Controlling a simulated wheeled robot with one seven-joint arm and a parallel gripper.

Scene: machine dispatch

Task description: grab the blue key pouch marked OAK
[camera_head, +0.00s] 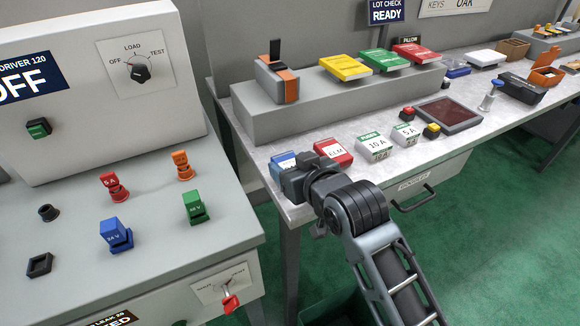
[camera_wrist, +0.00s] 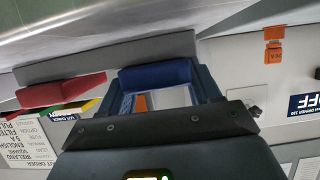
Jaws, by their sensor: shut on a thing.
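The blue key pouch (camera_head: 282,160) is at the front left edge of the grey bench, left of the red pouch marked ELM (camera_head: 333,152). My gripper (camera_head: 291,174) is at the pouch and hides much of it; its marking cannot be read. In the wrist view the blue pouch (camera_wrist: 157,74) sits between the fingertips of my gripper (camera_wrist: 165,84), which is shut on it. The red pouch also shows at the left of the wrist view (camera_wrist: 60,90). I cannot tell whether the blue pouch is clear of the bench top.
Fuse boxes marked 10 A (camera_head: 375,147) and 5 A (camera_head: 406,135) stand right of the red pouch. Behind is a raised grey shelf (camera_head: 325,107) with coloured books. A machine panel (camera_head: 95,90) with fuses stands left, across a gap.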

